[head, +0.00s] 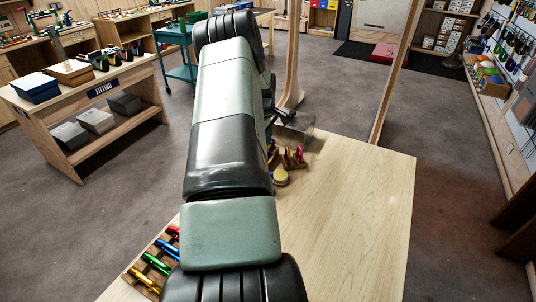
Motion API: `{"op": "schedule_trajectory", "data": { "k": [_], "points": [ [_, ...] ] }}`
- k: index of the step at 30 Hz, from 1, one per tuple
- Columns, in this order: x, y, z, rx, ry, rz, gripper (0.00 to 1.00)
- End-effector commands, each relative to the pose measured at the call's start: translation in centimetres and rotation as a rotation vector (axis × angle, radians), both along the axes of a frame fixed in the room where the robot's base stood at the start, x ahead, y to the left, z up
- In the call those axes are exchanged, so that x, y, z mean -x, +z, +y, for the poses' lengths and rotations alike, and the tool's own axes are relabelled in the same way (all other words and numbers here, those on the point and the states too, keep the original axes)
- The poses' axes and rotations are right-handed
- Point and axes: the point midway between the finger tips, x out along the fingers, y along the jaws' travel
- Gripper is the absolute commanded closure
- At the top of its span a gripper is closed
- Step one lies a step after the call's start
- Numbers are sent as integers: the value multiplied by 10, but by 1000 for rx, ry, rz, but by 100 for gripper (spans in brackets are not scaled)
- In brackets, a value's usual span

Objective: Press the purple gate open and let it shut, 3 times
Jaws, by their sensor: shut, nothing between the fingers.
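A small magenta-purple piece (299,154) shows on a low wooden holder (288,161) at the table's far left part, just right of my arm. It looks like the purple gate's carabiner, but it is too small to tell whether its gate is open or shut. My arm runs up the middle of the head view and bends down at its far end, covering part of the holder. My gripper's fingers cannot be made out behind the arm, so their distance from the gate is hidden.
A yellow round piece (280,177) stands near the holder. A grey box-like thing (297,131) is just behind it. The table's right half (350,220) is clear.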

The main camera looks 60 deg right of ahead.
Motion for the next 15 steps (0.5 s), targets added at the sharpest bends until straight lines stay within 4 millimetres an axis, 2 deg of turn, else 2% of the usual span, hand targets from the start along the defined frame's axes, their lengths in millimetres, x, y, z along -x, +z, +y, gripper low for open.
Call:
{"op": "schedule_trajectory", "data": {
  "k": [15],
  "points": [
    [1, -17, 0, 0, 0, 1, 100]
  ]
}}
